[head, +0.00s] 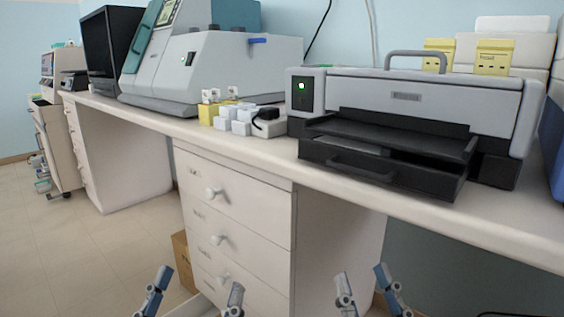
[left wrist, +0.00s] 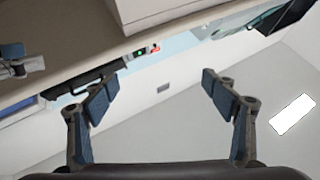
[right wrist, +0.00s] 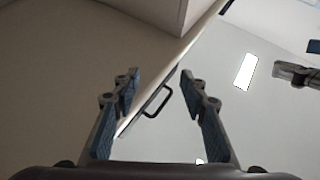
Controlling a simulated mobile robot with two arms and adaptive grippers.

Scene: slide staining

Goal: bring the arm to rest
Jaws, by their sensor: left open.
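My left gripper (head: 197,287) is at the bottom of the head view, in front of the drawer unit and below the bench top. Its two fingers are wide apart with nothing between them, as the left wrist view also shows (left wrist: 160,88). My right gripper (head: 363,286) is to its right, also low and in front of the bench. Its fingers are apart and empty, closer together than the left's; it also shows in the right wrist view (right wrist: 160,88). Both grippers are clear of the bench top and of each other. The arms behind them are mostly hidden.
The bench top (head: 420,207) runs across above both grippers. On it stand a grey machine with a black tray (head: 390,135), a white-and-teal instrument (head: 210,70), and small white and yellow boxes (head: 225,115). A white drawer unit (head: 235,225) stands below. Open floor (head: 80,245) lies at left.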

